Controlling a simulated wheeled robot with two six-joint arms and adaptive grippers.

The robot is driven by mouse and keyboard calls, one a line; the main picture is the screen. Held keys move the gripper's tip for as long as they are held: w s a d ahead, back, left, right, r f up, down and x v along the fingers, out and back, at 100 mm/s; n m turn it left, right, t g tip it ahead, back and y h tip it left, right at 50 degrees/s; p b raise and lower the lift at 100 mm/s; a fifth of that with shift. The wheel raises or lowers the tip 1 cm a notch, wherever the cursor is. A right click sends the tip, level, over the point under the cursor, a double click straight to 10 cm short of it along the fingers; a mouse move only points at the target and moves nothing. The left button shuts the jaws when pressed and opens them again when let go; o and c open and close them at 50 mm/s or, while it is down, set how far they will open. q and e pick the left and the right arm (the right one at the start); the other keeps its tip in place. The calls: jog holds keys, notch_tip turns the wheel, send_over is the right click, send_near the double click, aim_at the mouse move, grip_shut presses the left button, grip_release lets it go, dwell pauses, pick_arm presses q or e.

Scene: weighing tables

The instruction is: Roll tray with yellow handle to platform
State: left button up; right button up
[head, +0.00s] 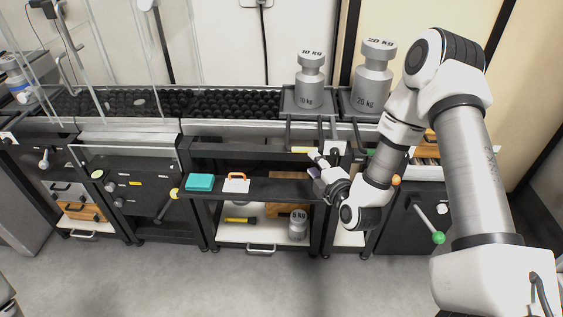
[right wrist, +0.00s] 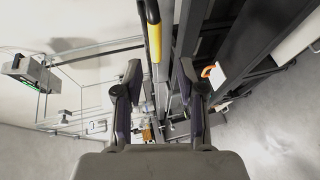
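The tray (head: 289,108) at the back, with a 10 KG weight (head: 310,78) standing on it, has a frame reaching forward to a yellow handle (head: 302,150). The yellow handle also shows at the top of the right wrist view (right wrist: 153,38). My right gripper (head: 316,162) is just in front of and below the handle, close to it. In the right wrist view its two fingers (right wrist: 160,78) are spread with nothing held between them. The handle appears ahead of the fingers, apart from them. My left gripper is not in view. I cannot tell which surface is the platform.
A 20 KG weight (head: 373,82) stands on the neighbouring tray. A black roller bed (head: 235,103) runs left from the trays. Below, a dark shelf (head: 265,188) holds a teal box (head: 200,182) and an orange-handled white item (head: 237,184). A 5 KG weight (head: 298,226) sits lower. The floor in front is clear.

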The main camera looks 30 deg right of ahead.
aim_at(306, 151)
jog(key=x, duration=0.2)
jog(key=b+x, duration=0.1)
jog(key=x, duration=0.5)
jog(key=shift+d+r, duration=0.25)
jog(key=shift+d, duration=0.1)
grip_shut()
